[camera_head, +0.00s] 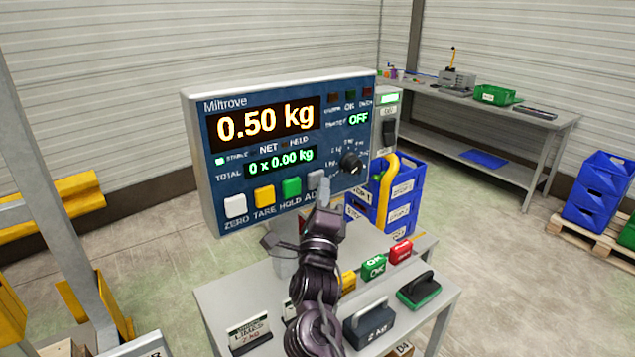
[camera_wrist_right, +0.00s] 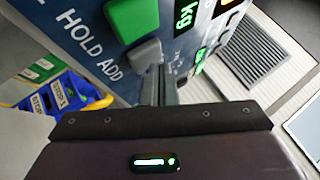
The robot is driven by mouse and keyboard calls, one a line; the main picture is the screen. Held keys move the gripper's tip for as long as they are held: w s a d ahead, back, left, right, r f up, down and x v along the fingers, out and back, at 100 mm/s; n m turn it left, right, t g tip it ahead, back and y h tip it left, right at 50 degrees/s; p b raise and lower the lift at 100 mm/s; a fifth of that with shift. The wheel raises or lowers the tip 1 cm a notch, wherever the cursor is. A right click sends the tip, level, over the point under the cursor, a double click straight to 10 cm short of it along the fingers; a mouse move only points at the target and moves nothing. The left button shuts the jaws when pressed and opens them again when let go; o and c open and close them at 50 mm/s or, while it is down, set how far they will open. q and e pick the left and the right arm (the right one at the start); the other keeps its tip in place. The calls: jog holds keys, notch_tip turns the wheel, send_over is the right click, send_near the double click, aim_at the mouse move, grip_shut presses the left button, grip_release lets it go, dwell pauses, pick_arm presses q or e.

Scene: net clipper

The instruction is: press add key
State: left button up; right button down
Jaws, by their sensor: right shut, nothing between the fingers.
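The scale indicator (camera_head: 285,140) is a grey box with a blue face; it reads 0.50 kg, with 0 x 0.00 kg on the total line. Its lower row has a white ZERO key, an orange TARE key, a green HOLD key (camera_head: 291,187) and a grey ADD key (camera_head: 315,178). My right gripper (camera_head: 323,193) is shut and empty, its tips at the ADD key and partly covering it. In the right wrist view the fingers (camera_wrist_right: 158,88) are close beside the grey ADD key (camera_wrist_right: 144,54); I cannot tell whether they touch. My left gripper is not in view.
A black knob (camera_head: 351,163) sits right of the ADD key. Below, a grey table (camera_head: 222,295) holds weights, a green and a red button box (camera_head: 400,252). Blue crates (camera_head: 402,190) stand behind it. A workbench is at the back right.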

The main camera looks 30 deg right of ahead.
jog(key=shift+w, duration=0.4)
dwell(0.5)
jog(key=shift+s+b, duration=0.15)
jog(key=shift+b, duration=0.15)
jog(key=shift+s+f, duration=0.1)
jog(key=shift+s, duration=0.6)
jog(key=shift+a, duration=0.1)
